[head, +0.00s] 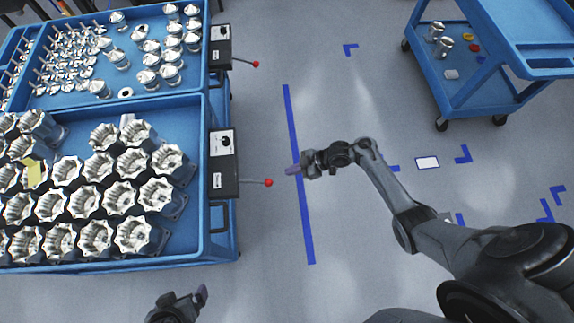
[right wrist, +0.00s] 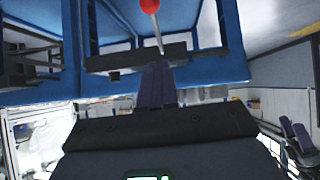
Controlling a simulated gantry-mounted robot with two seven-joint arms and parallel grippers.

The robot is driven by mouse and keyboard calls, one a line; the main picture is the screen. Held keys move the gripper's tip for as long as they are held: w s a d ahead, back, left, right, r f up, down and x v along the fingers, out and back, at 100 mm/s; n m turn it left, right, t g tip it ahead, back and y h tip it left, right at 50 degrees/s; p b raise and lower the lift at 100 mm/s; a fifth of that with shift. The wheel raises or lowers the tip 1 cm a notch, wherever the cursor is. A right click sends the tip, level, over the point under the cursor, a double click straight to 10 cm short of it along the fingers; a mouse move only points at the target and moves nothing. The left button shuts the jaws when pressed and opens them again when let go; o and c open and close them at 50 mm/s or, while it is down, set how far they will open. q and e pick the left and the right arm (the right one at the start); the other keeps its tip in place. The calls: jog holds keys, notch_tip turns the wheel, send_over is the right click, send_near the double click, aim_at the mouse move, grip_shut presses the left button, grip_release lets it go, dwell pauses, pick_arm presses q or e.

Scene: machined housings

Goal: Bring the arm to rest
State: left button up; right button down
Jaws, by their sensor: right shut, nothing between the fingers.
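My right gripper (head: 293,170) is out over the floor in the head view, to the right of the blue trolley. Its purple fingers are shut and empty. They also show in the right wrist view (right wrist: 157,83), close together, with a red-knobbed lever (right wrist: 150,6) beyond them. In the head view this lever's red knob (head: 268,182) is just left of the fingertips, apart from them. My left gripper (head: 202,294) shows only partly at the bottom edge; whether its fingers are open or shut is not clear.
The blue trolley (head: 222,251) holds several machined housings (head: 133,234). A second tray (head: 190,92) behind it holds smaller metal parts. A second lever knob (head: 256,64) sticks out further back. A blue cart (head: 459,98) stands at the upper right. The floor between is clear.

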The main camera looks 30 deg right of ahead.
jog(key=shift+d, duration=0.1)
dwell(0.4)
jog(key=s+a+f+g+h, duration=0.1)
jog(key=s+a+f, duration=0.2)
jog(key=s, duration=0.5)
jog(key=s+a+f+h, duration=0.1)
jog(key=s+a+f, duration=0.15)
jog(key=s, duration=0.45)
jog(key=s+d+r+m+h+p, duration=0.1)
jog(key=r+p, duration=0.5)
jog(key=r, duration=0.8)
jog(key=s+d+r+m+h+p, duration=0.1)
jog(key=r+m+h+p, duration=0.2)
jog(key=r, duration=1.1)
jog(key=s+d+r+m+h+p, duration=0.1)
jog(key=s+r+m+h+p, duration=0.1)
jog(key=r+m+p, duration=0.4)
notch_tip(320, 180, up, 9)
jog(key=p, duration=0.4)
jog(key=shift+d+f+g+h, duration=0.2)
jog(key=shift+d+g+h, duration=0.05)
jog(key=shift+g+h, duration=0.05)
